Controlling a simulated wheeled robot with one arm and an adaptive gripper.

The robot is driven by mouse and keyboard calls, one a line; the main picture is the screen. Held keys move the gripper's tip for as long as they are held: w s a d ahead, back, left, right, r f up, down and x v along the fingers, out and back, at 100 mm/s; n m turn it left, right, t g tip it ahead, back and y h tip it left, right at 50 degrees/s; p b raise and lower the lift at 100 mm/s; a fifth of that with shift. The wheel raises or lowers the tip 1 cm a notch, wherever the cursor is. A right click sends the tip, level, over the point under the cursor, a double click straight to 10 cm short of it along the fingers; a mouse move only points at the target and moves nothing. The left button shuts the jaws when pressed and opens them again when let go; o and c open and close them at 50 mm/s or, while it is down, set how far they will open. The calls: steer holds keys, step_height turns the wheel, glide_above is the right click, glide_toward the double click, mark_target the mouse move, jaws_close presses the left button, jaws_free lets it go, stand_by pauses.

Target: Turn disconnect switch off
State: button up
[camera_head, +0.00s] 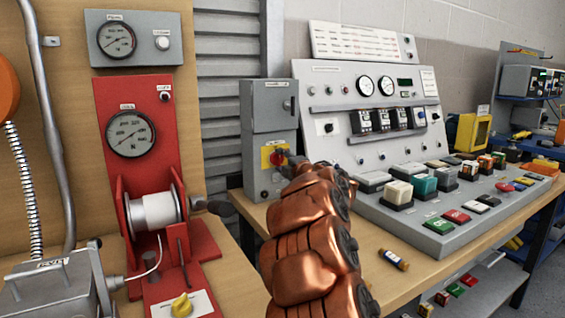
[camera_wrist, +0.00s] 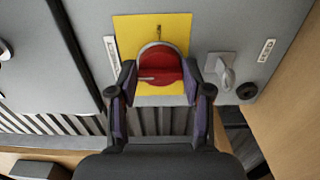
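The disconnect switch is a grey box (camera_head: 268,120) on the bench, with a yellow plate and a red rotary knob (camera_head: 277,158) low on its front. In the wrist view the red knob (camera_wrist: 160,72) fills the space between my fingertips, in front of the yellow plate (camera_wrist: 124,32). My gripper (camera_wrist: 159,75) is open, one finger on each side of the knob. Whether the fingers touch the knob is not clear. In the head view my copper-coloured arm reaches to the box and partly hides my gripper.
A grey lever or latch (camera_wrist: 226,70) sits right of the yellow plate. A control console (camera_head: 368,95) with meters and buttons stands to the right. A small cylinder (camera_head: 393,259) lies on the bench near my arm. A red winch-like stand (camera_head: 137,90) is on the left.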

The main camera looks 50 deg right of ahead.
steer(key=o, duration=0.4)
steer(key=shift+s, duration=0.15)
steer(key=v, duration=1.1)
steer(key=shift+s+a, duration=0.25)
steer(key=shift+s, duration=0.1)
